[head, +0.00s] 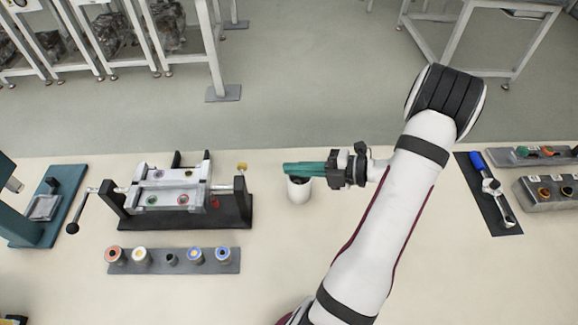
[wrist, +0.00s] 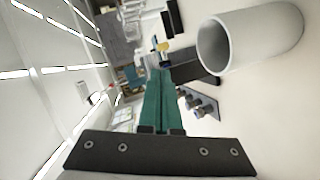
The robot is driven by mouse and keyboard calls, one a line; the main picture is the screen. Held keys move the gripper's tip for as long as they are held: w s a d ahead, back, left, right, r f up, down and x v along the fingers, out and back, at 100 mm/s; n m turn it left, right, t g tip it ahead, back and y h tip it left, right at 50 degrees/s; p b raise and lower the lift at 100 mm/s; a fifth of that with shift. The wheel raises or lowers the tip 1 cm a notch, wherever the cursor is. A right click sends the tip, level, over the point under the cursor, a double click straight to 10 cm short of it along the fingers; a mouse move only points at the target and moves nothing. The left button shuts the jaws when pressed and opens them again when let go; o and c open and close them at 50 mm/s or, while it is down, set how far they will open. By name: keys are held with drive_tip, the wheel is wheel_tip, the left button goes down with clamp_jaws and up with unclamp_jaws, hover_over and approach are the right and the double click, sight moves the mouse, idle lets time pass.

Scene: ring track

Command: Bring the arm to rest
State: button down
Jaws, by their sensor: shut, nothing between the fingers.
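My gripper (head: 287,169) has long green fingers that are closed together with nothing between them. In the head view it points left, level, above the table and over or just behind a white cup (head: 299,190). The wrist view shows the shut fingers (wrist: 162,80) from behind. The cup shows there as a hollow white cylinder (wrist: 262,38) beside the fingers, apart from them. My white arm reaches up from the bottom of the head view and bends at a black-banded joint.
A fixture with a crank handle (head: 180,200) stands left of the cup. In front of it lies a grey strip (head: 172,261) with several round parts. A teal press (head: 40,215) is far left. A blue-handled tool (head: 490,185) and grey trays (head: 548,190) are right. The front middle table is clear.

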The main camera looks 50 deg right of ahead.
drive_tip(key=a+r+n+g+y, duration=0.1)
drive_tip(key=a+r+n+g, duration=0.35)
drive_tip(key=a+n, duration=0.65)
drive_tip(key=a+r+n+g+y, duration=0.2)
drive_tip(key=a+r+n+g, duration=0.3)
drive_tip(key=a+n, duration=0.55)
drive_tip(key=s+a+n+g+h, duration=0.2)
drive_tip(key=s+n, duration=0.4)
drive_tip(key=n, duration=0.6)
drive_tip(key=s+a+n+g+h, duration=0.1)
drive_tip(key=s+a+n+h, duration=0.3)
drive_tip(key=n, duration=0.9)
drive_tip(key=s+h, duration=0.2)
drive_tip(key=s, duration=0.1)
drive_tip(key=shift+a+g, duration=0.25)
drive_tip(key=shift+g, duration=0.1)
